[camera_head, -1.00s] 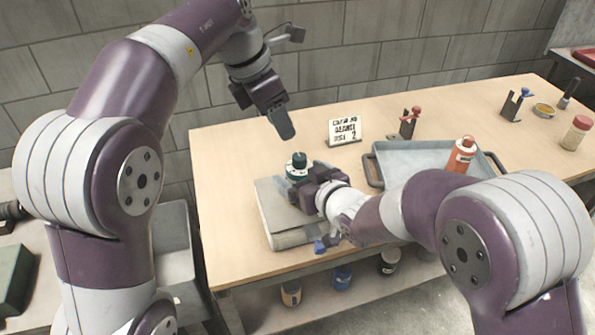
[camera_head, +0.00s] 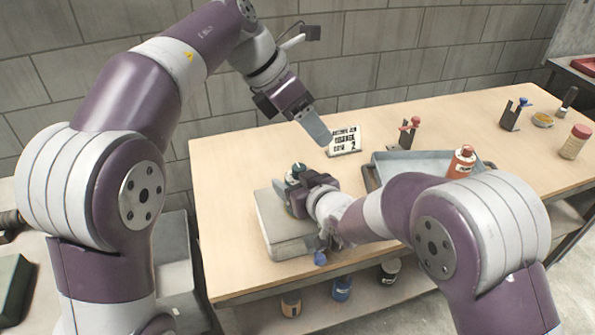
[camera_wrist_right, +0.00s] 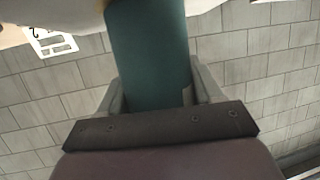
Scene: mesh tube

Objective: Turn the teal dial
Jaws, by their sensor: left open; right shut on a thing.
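The teal dial (camera_head: 296,169) stands on top of a grey box (camera_head: 270,222) near the left front of the table. My right gripper (camera_head: 298,190) reaches in from the right and is shut on the dial, hiding part of it. In the right wrist view the teal dial (camera_wrist_right: 150,50) runs between the two fingers of my right gripper (camera_wrist_right: 158,85). My left gripper (camera_head: 322,132) is open and empty. It hangs in the air above and behind the box, in front of the printed sign in the picture.
The printed sign (camera_head: 346,141) stands behind the box. A grey tray (camera_head: 400,158), an orange bottle (camera_head: 461,162) and a small stand with a red top (camera_head: 408,132) are to the right. Several bottles stand on the shelf below. The tabletop left of the box is clear.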

